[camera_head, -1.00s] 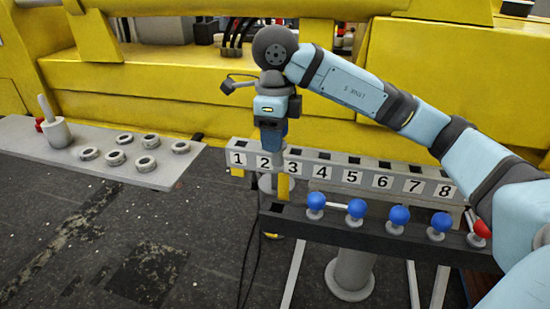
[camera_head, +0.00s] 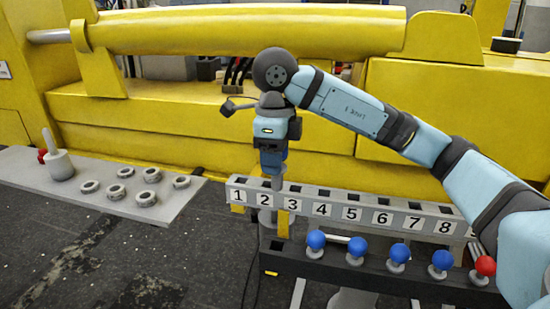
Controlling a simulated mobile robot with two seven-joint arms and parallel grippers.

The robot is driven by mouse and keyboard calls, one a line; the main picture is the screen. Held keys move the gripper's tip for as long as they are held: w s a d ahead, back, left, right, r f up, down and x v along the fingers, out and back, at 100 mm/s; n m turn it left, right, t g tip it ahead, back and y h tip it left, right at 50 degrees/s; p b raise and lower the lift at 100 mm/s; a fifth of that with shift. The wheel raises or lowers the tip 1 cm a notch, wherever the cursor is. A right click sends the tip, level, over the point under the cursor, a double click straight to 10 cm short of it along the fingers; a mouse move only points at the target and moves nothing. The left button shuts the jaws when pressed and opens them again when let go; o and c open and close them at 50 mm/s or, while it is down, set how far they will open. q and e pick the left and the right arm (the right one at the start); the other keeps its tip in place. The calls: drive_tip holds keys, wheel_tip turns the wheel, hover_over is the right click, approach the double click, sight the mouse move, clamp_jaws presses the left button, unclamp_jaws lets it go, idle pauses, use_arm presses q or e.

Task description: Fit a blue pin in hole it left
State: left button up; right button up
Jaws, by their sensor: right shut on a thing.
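My right gripper (camera_head: 273,168) points down over the grey numbered rack (camera_head: 335,192), above the part near labels 2 and 3. It is shut on a blue pin (camera_head: 277,184); the jaws hide most of its head. A short grey shaft shows below the jaws. I cannot tell whether its tip is inside a hole or just above or behind the rack. Other blue pins stand in the dark front rail, at the left (camera_head: 316,240), middle (camera_head: 398,249) and right (camera_head: 442,260), with one more beside them. My left gripper is not in view.
A red-headed pin (camera_head: 485,265) stands at the rail's right end. A grey table (camera_head: 95,205) at left carries several ring nuts (camera_head: 145,198) and a pale cup-like part with a rod (camera_head: 59,163). The yellow boom (camera_head: 200,130) stands close behind the rack.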

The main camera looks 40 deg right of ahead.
drive_tip(key=shift+r+p, duration=1.8)
drive_tip(key=shift+r, duration=0.7)
drive_tip(key=shift+r+p, duration=0.55)
drive_tip(key=shift+r, duration=0.15)
